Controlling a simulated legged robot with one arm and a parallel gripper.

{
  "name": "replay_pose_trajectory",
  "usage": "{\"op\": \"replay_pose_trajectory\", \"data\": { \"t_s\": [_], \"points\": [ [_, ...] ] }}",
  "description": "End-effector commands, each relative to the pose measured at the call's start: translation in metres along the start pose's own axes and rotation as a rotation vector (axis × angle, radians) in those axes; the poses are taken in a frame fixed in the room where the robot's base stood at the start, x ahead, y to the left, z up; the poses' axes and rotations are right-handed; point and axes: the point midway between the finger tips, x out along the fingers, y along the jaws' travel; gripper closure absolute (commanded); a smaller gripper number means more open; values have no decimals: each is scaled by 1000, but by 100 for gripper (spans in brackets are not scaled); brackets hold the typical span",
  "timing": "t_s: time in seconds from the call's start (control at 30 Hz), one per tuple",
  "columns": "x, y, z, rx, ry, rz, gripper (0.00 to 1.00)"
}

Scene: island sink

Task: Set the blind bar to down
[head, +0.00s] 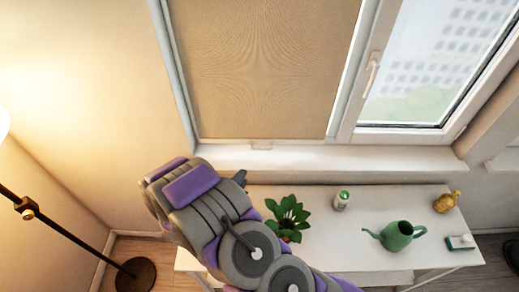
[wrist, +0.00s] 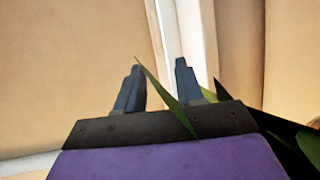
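A tan blind (head: 262,70) covers the left window pane. Its lower edge, where the blind bar (head: 265,138) appears to run, is close above the sill, with a small pale tab (head: 261,145) below it. My gripper (wrist: 159,66) is open in the wrist view, its two dark fingers apart. A green leaf (wrist: 165,95) crosses in front of the fingers; no blind bar shows between them. In the head view my arm hides most of the gripper, and a dark tip (head: 240,177) shows below the sill's left part.
A white table (head: 350,210) under the window carries a leafy plant (head: 288,217) close to my arm, a small can (head: 341,200), a green watering can (head: 397,236) and a yellow object (head: 446,202). A floor lamp (head: 60,238) stands left. The right window (head: 430,65) is uncovered.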

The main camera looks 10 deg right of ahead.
Motion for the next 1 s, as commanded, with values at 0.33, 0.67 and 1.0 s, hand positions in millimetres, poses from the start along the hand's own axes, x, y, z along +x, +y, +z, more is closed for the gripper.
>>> {"op": "replay_pose_trajectory", "data": {
  "t_s": [0.33,0.67,1.0],
  "points": [
    [33,3,1,-10,-3,14,63],
    [90,2,1,-10,-2,10,63],
    [149,3,0,-10,-1,12,63]
  ]
}}
